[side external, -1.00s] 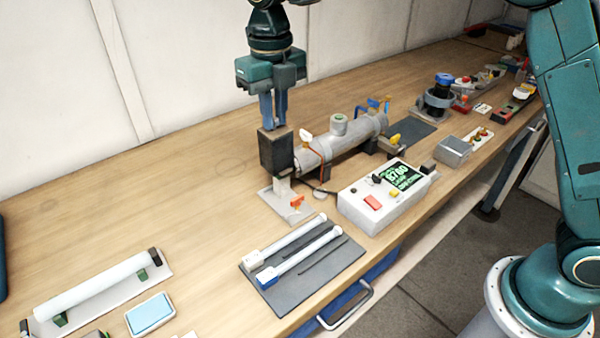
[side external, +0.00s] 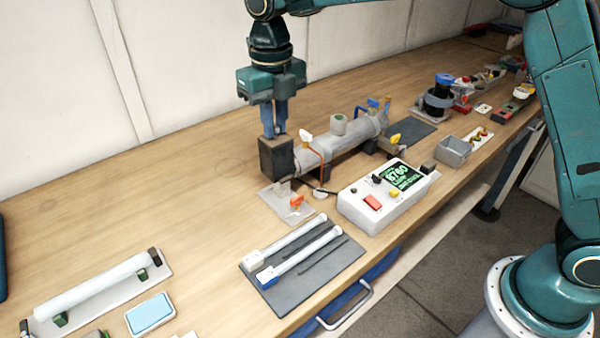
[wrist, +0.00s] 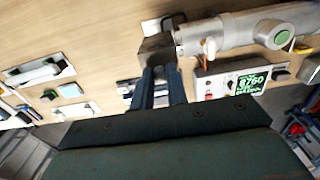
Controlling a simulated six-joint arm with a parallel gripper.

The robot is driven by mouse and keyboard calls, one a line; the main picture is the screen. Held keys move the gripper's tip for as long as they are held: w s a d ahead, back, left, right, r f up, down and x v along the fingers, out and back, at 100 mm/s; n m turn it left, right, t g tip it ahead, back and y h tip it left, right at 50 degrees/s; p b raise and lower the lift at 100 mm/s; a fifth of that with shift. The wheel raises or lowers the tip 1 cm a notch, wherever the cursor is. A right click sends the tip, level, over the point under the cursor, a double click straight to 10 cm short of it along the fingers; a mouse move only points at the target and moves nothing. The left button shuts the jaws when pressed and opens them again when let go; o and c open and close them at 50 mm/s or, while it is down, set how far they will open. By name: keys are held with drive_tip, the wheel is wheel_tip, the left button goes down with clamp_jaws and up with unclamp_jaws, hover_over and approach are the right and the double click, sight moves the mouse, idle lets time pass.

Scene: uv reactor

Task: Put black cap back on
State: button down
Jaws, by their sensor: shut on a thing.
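The black cap (side external: 276,157) is a dark block at the near left end of the grey reactor cylinder (side external: 340,147). My gripper (side external: 273,133) comes down from above and is shut on the tab at the cap's top. In the wrist view the fingers (wrist: 160,72) reach the dark cap (wrist: 154,48), which sits beside the end of the cylinder (wrist: 222,36). The cap looks upright and close against the cylinder's end. I cannot tell whether it is fully seated, as the joint is hidden.
A white control box (side external: 384,200) with a green display stands in front of the cylinder. A dark mat (side external: 320,262) with white tubes lies nearer, and a tray with a long white tube (side external: 95,285) lies at the left. The bench behind the gripper is clear.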

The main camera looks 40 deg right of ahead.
sight(276, 148)
drive_tip(key=shift+f, duration=3.15)
idle(0.4)
drive_tip(key=c, duration=1.3)
unclamp_jaws()
drive_tip(key=shift+r, duration=0.1)
wheel_tip(276, 148, up, 14)
drive_tip(key=shift+f, duration=0.25)
drive_tip(key=shift+r, duration=0.1)
